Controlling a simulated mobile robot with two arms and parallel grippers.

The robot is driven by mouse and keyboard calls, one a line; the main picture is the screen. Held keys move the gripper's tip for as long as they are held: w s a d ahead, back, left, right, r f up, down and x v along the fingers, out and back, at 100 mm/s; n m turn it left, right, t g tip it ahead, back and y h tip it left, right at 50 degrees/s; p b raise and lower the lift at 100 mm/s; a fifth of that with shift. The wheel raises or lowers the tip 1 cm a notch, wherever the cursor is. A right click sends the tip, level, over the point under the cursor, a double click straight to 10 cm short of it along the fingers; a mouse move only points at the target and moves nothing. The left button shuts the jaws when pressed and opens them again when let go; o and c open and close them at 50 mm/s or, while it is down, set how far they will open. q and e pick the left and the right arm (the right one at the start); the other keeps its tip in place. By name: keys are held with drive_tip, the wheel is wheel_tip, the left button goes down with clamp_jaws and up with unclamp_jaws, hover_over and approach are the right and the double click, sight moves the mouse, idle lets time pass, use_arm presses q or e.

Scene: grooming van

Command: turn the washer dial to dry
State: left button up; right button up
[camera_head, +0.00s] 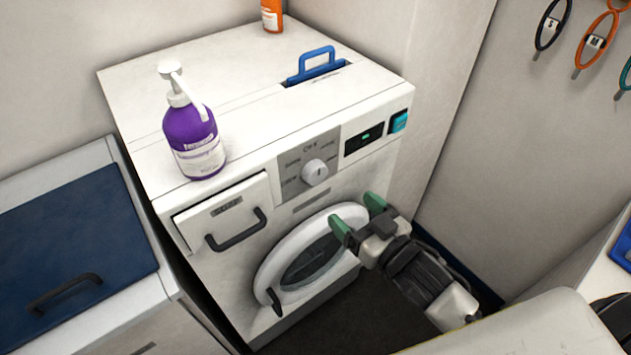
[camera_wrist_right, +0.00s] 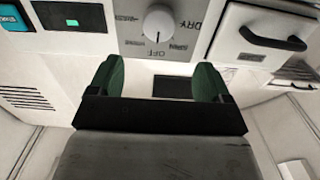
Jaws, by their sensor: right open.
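The washer (camera_head: 375,108) is a white front-loader with a round porthole door (camera_head: 318,258). Its white dial (camera_head: 315,172) sits on a grey panel with printed settings. In the right wrist view the dial (camera_wrist_right: 159,22) is above my fingertips, with "OFF" printed on one side of it and "DRY" on another. The dial's small dark mark lies on the "OFF" side. My right gripper (camera_head: 357,216) has green fingertips, is open and empty, and is in front of the door's upper right, below the dial and apart from it. It also shows in the right wrist view (camera_wrist_right: 159,82). My left gripper is not in view.
A purple pump bottle (camera_head: 194,138) and an orange bottle (camera_head: 272,15) stand on the washer top. A blue handle (camera_head: 317,62) rises from it. A drawer (camera_head: 222,212) with a dark handle is left of the dial. A blue-topped cabinet (camera_head: 75,235) stands at left.

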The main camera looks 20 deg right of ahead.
sight(319, 175)
drive_tip(key=p+x, duration=0.2)
drive_tip(key=x, duration=0.7)
drive_tip(key=shift+w+r, duration=0.15)
drive_tip(key=shift+w, duration=0.15)
drive_tip(key=shift+w+a, duration=0.2)
drive_tip(key=shift+w, duration=0.4)
drive_tip(key=c, duration=0.9)
